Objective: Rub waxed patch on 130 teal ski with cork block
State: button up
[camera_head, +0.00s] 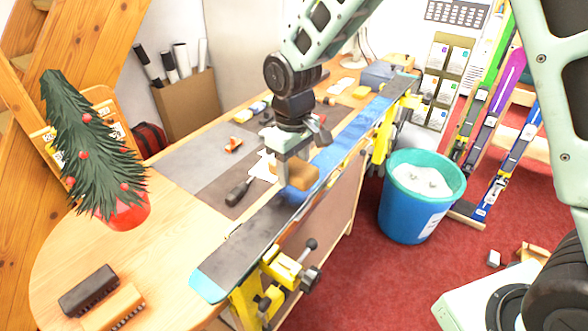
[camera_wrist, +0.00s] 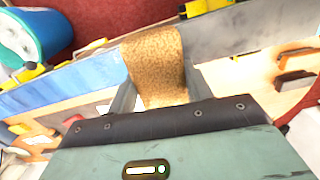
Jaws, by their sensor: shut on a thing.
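The long ski (camera_head: 245,244) lies base up along the bench's right edge, clamped in yellow vises. It has teal tips, dark grey end sections and a blue middle; in the wrist view its blue part (camera_wrist: 80,82) is left of the block and its grey part (camera_wrist: 255,35) right. My gripper (camera_head: 292,175) is shut on the tan cork block (camera_head: 302,176), which fills the space between the fingers in the wrist view (camera_wrist: 156,62). The block is over the ski near where blue meets grey. I cannot tell whether it touches. No separate waxed patch can be made out.
Yellow vises (camera_head: 285,268) jut from the bench's right side. A teal bucket (camera_head: 420,194) stands on the red floor to the right. A small tree in a red pot (camera_head: 125,212), brushes (camera_head: 88,290) and a dark-handled tool (camera_head: 238,191) are on the bench.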

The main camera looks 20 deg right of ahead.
jog(key=shift+r+p, duration=0.75)
jog(key=shift+r, duration=0.55)
